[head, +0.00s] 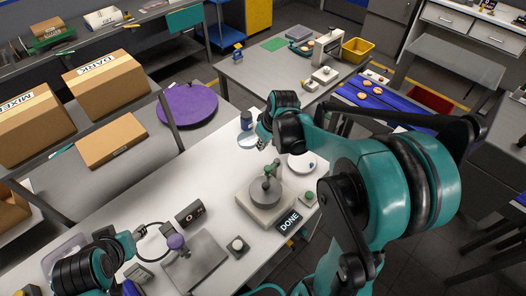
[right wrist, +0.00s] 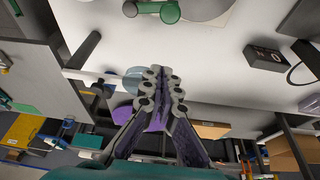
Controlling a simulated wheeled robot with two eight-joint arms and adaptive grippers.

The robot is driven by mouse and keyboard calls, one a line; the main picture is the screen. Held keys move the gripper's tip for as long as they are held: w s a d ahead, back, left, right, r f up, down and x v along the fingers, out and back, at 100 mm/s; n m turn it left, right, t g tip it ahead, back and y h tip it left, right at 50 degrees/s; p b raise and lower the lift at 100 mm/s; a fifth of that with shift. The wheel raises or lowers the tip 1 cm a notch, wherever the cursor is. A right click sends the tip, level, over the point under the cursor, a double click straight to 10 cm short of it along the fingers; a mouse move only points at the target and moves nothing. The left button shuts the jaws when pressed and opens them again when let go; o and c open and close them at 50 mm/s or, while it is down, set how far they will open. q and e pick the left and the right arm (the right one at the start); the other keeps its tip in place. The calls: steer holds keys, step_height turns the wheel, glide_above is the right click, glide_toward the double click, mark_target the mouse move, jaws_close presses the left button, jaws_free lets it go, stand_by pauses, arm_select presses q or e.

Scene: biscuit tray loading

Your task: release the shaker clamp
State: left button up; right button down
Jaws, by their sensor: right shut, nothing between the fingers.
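The shaker (head: 257,207) is a pale square base with a round grey top on the white table in the head view. A green clamp handle (head: 271,171) stands above its top. The green handle also shows at the top edge of the right wrist view (right wrist: 167,11), with a grey rod beside it. My right gripper (head: 264,144) is beyond the shaker, apart from the handle. In the right wrist view its fingers (right wrist: 158,76) meet at the tips, empty. My left arm's teal wrist (head: 126,244) is at the lower left; its fingers are not clear.
A DONE sign (head: 289,222) and a green button (head: 309,197) are close to the shaker's right side. A white dish (head: 301,163) lies behind it. A dark display box (head: 189,212) and a grey plate (head: 198,263) are left. Bare table lies between box and shaker.

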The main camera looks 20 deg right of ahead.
steer(key=d+b+x, duration=0.1)
steer(key=x, duration=0.8)
steer(key=s, duration=0.3)
steer(key=shift+s+r, duration=0.1)
steer(key=shift+s, duration=0.3)
